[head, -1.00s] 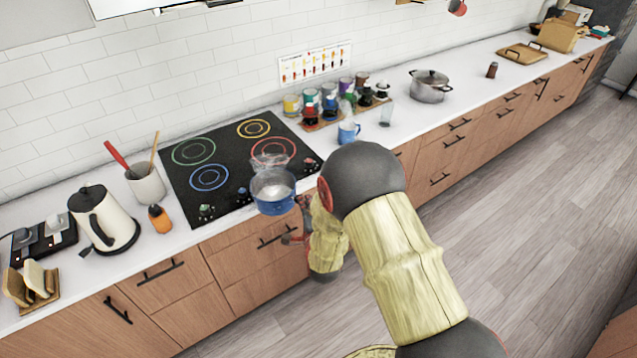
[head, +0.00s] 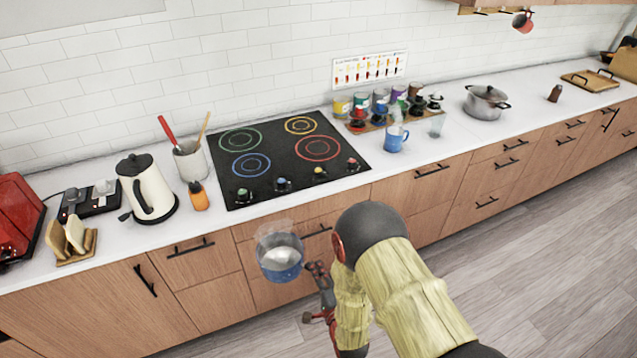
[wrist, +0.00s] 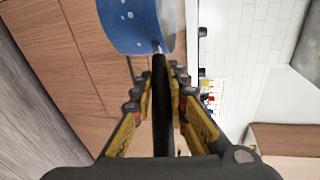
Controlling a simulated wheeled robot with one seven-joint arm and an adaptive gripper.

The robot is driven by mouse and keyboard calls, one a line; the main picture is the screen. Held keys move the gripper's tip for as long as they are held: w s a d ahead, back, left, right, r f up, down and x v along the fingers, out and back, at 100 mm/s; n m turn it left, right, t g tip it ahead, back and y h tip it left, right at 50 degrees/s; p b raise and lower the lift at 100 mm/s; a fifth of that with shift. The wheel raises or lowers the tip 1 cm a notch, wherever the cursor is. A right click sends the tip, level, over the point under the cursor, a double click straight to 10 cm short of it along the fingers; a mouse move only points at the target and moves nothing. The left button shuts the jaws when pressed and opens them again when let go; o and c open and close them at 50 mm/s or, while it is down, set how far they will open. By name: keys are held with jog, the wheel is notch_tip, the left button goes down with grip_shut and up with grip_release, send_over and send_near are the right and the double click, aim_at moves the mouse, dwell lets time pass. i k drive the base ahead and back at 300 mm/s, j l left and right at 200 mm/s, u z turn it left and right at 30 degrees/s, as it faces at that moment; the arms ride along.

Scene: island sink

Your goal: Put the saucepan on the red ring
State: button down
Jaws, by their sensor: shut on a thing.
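The blue saucepan (head: 281,262) is held in the air in front of the counter, below the cooktop's front edge in the head view. Steam rises from the pale contents inside it. My gripper (head: 318,272) is shut on its handle. In the wrist view the dark handle (wrist: 160,105) runs between the fingers (wrist: 161,90) to the blue pan body (wrist: 135,22). The red ring (head: 318,148) is on the right front part of the black cooktop (head: 277,155) and is bare. Green, yellow and blue rings share the cooktop.
Colored knobs (head: 281,184) line the cooktop's front. A blue mug (head: 393,139) and a rack of several jars (head: 385,112) stand to its right. A utensil crock (head: 190,160), orange bottle (head: 199,196) and kettle (head: 146,188) stand to its left. A lidded pot (head: 485,102) is farther right.

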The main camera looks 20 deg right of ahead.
aim_at(336, 146)
jog(key=l+u, duration=0.25)
jog(key=u, duration=0.15)
jog(key=i+l+u, duration=0.1)
jog(key=l+u, duration=0.2)
jog(key=u, duration=0.15)
jog(key=l+u, duration=0.25)
jog(key=u, duration=0.15)
jog(key=k+l+u, duration=0.1)
jog(key=l, duration=0.3)
jog(key=k+l+u, duration=0.1)
jog(key=l, duration=0.35)
jog(key=k+l+u, duration=0.1)
jog(key=l, duration=0.3)
jog(key=k+l+u, duration=0.1)
jog(key=l, duration=0.3)
jog(key=k+l+u, duration=0.15)
jog(key=l, duration=0.2)
jog(key=k+l+u, duration=0.1)
jog(key=l, duration=0.3)
jog(key=k, duration=0.1)
